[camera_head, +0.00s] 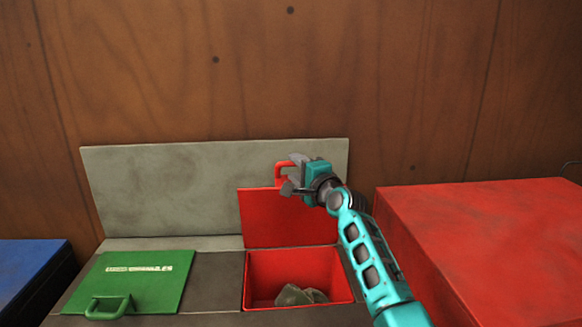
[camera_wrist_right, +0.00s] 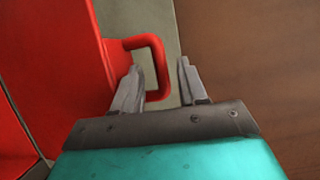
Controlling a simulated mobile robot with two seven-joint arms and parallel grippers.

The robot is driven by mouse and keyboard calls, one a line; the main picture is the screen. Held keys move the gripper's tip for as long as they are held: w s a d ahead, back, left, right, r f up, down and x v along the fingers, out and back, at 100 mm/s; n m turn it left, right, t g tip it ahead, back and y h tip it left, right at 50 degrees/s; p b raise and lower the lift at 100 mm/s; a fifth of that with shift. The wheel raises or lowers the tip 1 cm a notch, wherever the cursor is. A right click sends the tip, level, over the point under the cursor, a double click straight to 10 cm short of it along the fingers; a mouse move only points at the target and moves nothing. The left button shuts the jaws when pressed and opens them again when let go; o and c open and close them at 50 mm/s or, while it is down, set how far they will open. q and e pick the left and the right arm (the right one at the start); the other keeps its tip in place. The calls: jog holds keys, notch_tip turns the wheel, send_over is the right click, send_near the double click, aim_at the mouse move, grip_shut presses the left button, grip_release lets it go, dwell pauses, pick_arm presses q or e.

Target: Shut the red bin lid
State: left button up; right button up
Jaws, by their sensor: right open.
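The red bin lid (camera_head: 275,222) stands raised at the back of the red bin (camera_head: 262,276), leaning near the grey back panel. Its red handle (camera_head: 283,174) is at the lid's top edge. My right gripper (camera_head: 288,176) is at this handle with its jaws open. In the right wrist view, one side of the handle (camera_wrist_right: 157,66) lies between the two fingertips (camera_wrist_right: 161,68), and the lid (camera_wrist_right: 62,75) is to the left. I cannot tell whether a finger touches the handle. My left gripper is in neither view.
Crumpled grey-green items (camera_head: 300,295) lie inside the open red bin. A shut green lid (camera_head: 140,280) with a handle is to its left. A large red box (camera_head: 490,240) is at right, a blue box (camera_head: 28,265) at left. A wooden wall (camera_head: 290,80) stands behind.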

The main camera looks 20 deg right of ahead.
aim_at(293, 165)
jog(key=shift+w+a+b, duration=0.15)
jog(key=shift+w+b, duration=0.05)
jog(key=shift+w, duration=0.65)
jog(key=shift+w+a+b, duration=0.15)
jog(key=shift+w+b, duration=0.05)
jog(key=shift+w, duration=0.65)
grip_shut()
